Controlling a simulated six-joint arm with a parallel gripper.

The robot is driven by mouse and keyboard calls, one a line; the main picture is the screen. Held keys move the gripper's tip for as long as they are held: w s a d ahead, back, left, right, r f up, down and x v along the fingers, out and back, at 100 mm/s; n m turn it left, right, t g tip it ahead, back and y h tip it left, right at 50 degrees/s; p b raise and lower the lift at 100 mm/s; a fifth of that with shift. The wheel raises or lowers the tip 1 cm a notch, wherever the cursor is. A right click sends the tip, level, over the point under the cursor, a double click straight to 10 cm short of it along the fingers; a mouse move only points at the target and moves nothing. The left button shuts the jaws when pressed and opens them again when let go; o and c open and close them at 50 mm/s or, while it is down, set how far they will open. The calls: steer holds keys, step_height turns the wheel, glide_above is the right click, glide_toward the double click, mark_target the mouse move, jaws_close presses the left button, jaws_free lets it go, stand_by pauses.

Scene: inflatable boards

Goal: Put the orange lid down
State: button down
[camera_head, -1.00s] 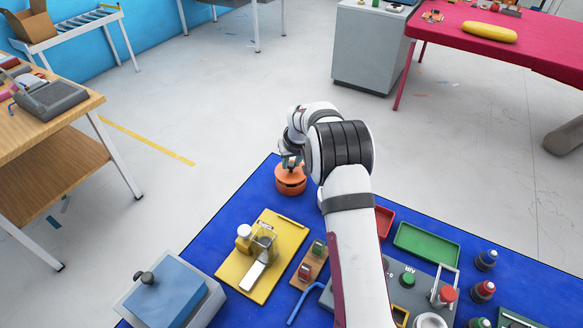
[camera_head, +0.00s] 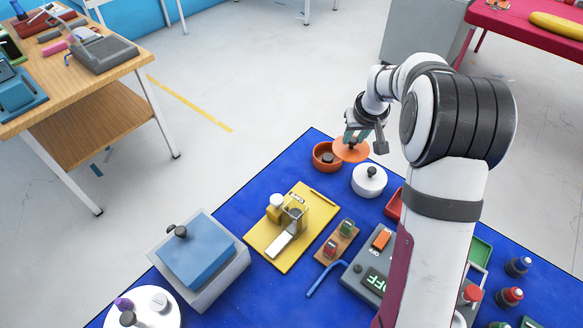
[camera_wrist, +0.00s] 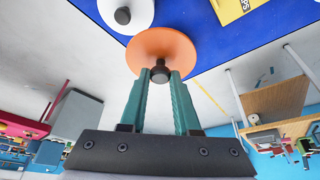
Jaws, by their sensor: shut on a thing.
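My gripper (camera_head: 357,137) is shut on the dark knob of the orange lid (camera_head: 350,153). In the wrist view the teal fingers of my gripper (camera_wrist: 161,78) pinch the knob, and the round orange lid (camera_wrist: 163,45) lies beyond it. In the head view the lid appears just right of the orange pot (camera_head: 322,163), partly overlapping its right edge. The pot is open, with a dark thing inside it. How high the lid is above the mat I cannot tell exactly.
A white lidded pot (camera_head: 369,183) stands close in front of the lid on the blue mat (camera_head: 275,185). A yellow board (camera_head: 283,256) with small items and a blue-topped box (camera_head: 195,247) are farther left. The mat left of the orange pot is bare.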

steer(key=a+f, duration=0.2)
steer(key=a, duration=0.4)
steer(key=w+a+f, duration=0.1)
steer(key=a+f, duration=0.2)
steer(key=a, duration=0.2)
steer(key=w+a+f, duration=0.1)
steer(key=a+f, duration=0.2)
steer(key=a, duration=0.3)
steer(key=shift+w+a+f, duration=0.15)
steer(key=shift+a+f, duration=0.05)
steer(key=shift+a, duration=0.15)
steer(key=f, duration=0.3)
steer(key=shift+w+a+f, duration=0.15)
steer(key=shift+a+f, duration=0.2)
steer(key=shift+f, duration=0.35)
steer(key=c, duration=0.6)
jaws_free()
steer(key=shift+f, duration=0.1)
steer(key=shift+c, duration=0.2)
